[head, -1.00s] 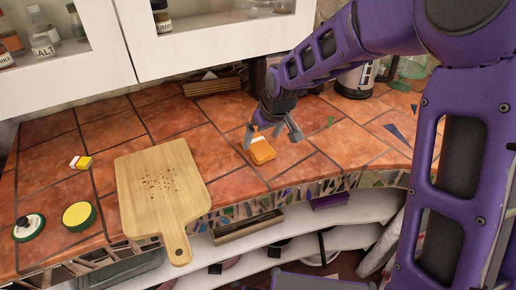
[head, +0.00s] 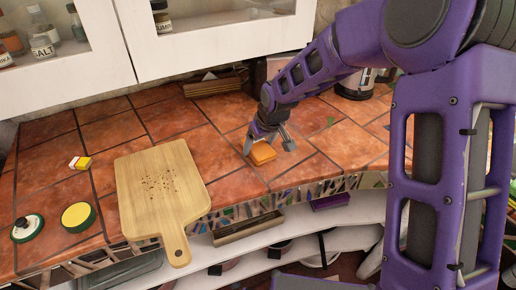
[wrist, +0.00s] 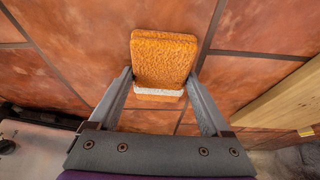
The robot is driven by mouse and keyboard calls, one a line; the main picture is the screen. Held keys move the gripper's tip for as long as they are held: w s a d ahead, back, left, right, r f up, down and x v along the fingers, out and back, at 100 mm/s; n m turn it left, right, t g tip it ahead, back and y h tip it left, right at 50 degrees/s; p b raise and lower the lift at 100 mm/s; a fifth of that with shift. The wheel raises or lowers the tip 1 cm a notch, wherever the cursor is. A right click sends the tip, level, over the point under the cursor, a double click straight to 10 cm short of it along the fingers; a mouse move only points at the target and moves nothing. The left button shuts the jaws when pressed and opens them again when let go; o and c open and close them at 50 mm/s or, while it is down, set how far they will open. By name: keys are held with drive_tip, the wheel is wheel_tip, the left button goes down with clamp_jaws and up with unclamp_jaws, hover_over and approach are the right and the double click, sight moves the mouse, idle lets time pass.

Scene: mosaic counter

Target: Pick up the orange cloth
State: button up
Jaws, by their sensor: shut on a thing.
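The orange cloth (head: 262,155) is a small folded block near the front edge of the tiled counter. In the wrist view the cloth (wrist: 163,55) shows a rough orange top and a white band along its near side. My gripper (head: 268,148) is over it from above, with one finger on each side. In the wrist view my gripper (wrist: 160,80) is shut on the near part of the cloth. I cannot tell whether the cloth is clear of the tiles or still touches them.
A wooden cutting board (head: 140,190) with dark crumbs lies to the left. White cabinets (head: 210,40) hang above the back. Open shelves (head: 300,240) lie below the edge.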

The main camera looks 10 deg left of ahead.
sight(259, 147)
drive_tip(key=shift+c, duration=0.4)
wheel_tip(259, 147, up, 10)
drive_tip(key=p, duration=0.1)
